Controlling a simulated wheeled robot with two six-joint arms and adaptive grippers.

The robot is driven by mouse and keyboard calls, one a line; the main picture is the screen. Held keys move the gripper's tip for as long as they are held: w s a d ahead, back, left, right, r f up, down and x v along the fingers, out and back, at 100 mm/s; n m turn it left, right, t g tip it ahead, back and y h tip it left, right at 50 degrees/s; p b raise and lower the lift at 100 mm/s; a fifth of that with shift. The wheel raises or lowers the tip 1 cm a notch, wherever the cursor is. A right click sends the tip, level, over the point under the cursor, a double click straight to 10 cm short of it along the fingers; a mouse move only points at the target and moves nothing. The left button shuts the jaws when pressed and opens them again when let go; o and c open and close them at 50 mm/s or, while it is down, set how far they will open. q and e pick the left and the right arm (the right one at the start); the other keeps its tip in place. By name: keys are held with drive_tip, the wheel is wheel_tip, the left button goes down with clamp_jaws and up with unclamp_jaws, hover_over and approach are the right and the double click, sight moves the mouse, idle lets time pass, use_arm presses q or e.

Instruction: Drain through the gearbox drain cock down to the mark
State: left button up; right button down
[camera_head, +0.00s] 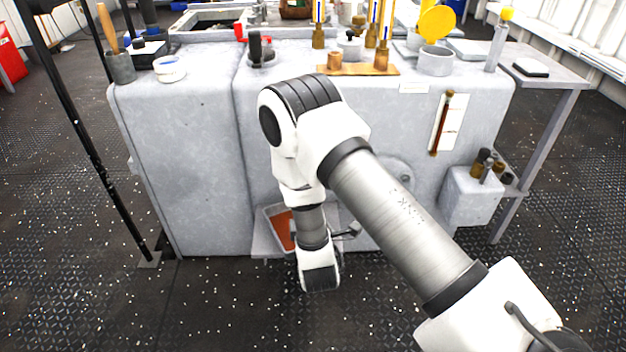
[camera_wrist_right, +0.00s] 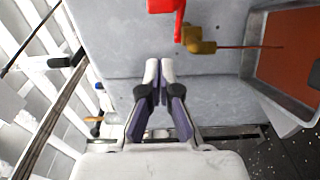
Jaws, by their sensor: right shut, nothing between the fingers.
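The grey gearbox housing (camera_head: 190,160) stands in front of me. On its face is a sight gauge (camera_head: 443,122) with a brown column on a white plate; the mark cannot be made out. In the right wrist view the brass drain cock (camera_wrist_right: 196,40) has a red lever (camera_wrist_right: 168,6), and a thin brown stream (camera_wrist_right: 235,47) runs from its spout to a tray (camera_wrist_right: 257,80) holding red-brown liquid (camera_wrist_right: 290,48). The tray also shows low on the housing in the head view (camera_head: 268,212). My right gripper (camera_wrist_right: 159,68) is shut and empty, apart from the lever and cock. My left gripper is out of view.
Bottles, brass fittings and a round grey cup (camera_head: 435,61) stand on the housing top. A grey box with dark knobs (camera_head: 470,195) sticks out at the lower right. A black pole (camera_head: 90,140) stands at left. The dark deck in front is clear.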

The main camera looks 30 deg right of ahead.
use_arm(q)
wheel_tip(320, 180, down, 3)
drive_tip(key=shift+b, duration=1.25)
use_arm(e)
drive_tip(key=w+d, duration=0.5)
drive_tip(key=d, duration=0.1)
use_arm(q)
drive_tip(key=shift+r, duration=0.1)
use_arm(e)
drive_tip(key=shift+w, duration=0.1)
